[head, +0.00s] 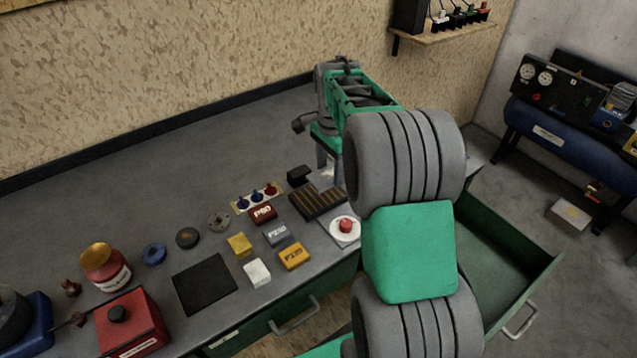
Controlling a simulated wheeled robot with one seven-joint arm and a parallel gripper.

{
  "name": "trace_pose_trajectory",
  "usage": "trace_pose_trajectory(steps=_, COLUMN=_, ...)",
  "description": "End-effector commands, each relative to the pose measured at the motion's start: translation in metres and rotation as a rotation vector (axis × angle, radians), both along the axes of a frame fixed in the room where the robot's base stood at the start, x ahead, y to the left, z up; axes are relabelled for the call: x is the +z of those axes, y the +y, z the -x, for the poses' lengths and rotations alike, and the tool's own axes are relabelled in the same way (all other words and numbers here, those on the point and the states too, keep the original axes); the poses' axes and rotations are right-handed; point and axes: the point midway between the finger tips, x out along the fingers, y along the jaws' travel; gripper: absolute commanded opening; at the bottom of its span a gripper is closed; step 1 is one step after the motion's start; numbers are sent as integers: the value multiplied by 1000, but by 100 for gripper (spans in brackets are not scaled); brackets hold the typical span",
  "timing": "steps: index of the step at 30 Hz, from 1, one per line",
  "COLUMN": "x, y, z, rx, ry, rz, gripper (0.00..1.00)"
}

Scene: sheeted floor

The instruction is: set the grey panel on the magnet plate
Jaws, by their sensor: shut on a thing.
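The magnet plate, which I take to be the dark plate with orange stripes (318,203), lies flat on the bench near the middle. My gripper (326,160) points down just behind its right end, partly hidden by my own arm. It is shut on a light grey piece (328,176), apparently the grey panel, of which only a small part shows. I cannot tell whether the panel touches the plate. A small black block (299,175) stands beside the plate's left rear corner.
A red button on a white base (345,227) stands in front of the plate. Coloured blocks (294,256), a strip of blue and red knobs (257,197) and a black mat (205,283) lie to the left. A green drawer (510,235) stands open at right. The bench's back left is clear.

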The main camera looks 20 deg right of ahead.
Motion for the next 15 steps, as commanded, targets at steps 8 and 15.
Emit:
trace_pose_trajectory(steps=8, x=-33, y=24, z=-16, rx=1, ry=-1, rz=0, gripper=1)
trace_pose_trajectory(steps=15, x=-66, y=25, z=-18, rx=-1, ry=-3, rz=1, gripper=1)
